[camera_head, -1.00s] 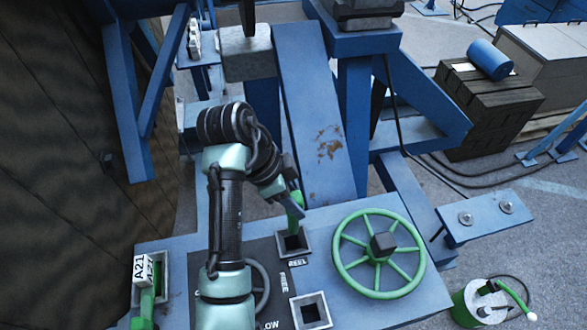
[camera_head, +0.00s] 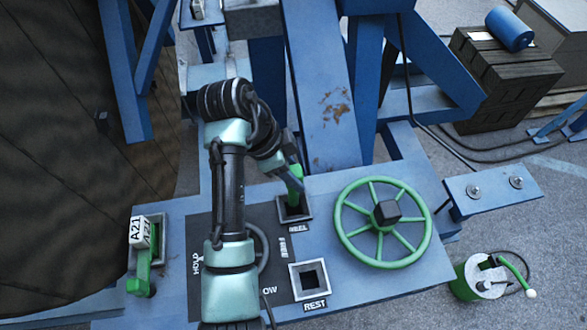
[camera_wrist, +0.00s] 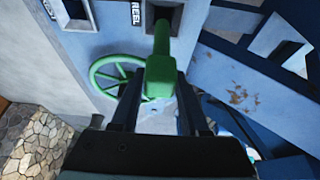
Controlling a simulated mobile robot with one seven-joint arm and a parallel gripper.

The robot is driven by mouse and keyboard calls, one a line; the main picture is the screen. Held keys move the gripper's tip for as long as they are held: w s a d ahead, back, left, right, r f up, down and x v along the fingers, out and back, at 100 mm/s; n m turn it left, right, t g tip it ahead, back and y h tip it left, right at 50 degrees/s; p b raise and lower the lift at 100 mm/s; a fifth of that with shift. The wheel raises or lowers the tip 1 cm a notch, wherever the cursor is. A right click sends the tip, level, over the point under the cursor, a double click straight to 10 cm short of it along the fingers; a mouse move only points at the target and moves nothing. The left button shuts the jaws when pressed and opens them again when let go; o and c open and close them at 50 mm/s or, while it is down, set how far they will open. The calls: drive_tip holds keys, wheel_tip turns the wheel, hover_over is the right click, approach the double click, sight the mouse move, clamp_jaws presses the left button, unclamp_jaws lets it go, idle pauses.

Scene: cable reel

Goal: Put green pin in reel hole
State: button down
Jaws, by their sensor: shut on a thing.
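The green pin (camera_wrist: 160,77) is held between the fingers of my gripper (camera_wrist: 158,108) in the wrist view, its rod pointing away from me. In the head view the pin (camera_head: 294,186) points down, and its lower end overlaps the dark square opening of the reel hole (camera_head: 280,211), a grey-rimmed socket marked REEL. I cannot tell how deep the tip is. My gripper (camera_head: 288,172) is just above the socket, partly hidden by my wrist. In the wrist view the REEL socket (camera_wrist: 183,20) is at the top, behind the pin's rod.
A second, empty square socket (camera_head: 310,281) marked REST is nearer. A green handwheel (camera_head: 428,222) stands right of the REEL socket. A green lever with tag A21 (camera_head: 141,231) is at the left. A blue beam (camera_head: 320,80) rises behind.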

sight(294, 199)
drive_tip(key=shift+f+b, duration=4.2)
drive_tip(key=shift+f, duration=1.35)
drive_tip(key=shift+c, duration=1.6)
unclamp_jaws()
drive_tip(key=p+v, duration=0.3)
drive_tip(key=v, duration=1)
drive_tip(key=shift+d, duration=0.15)
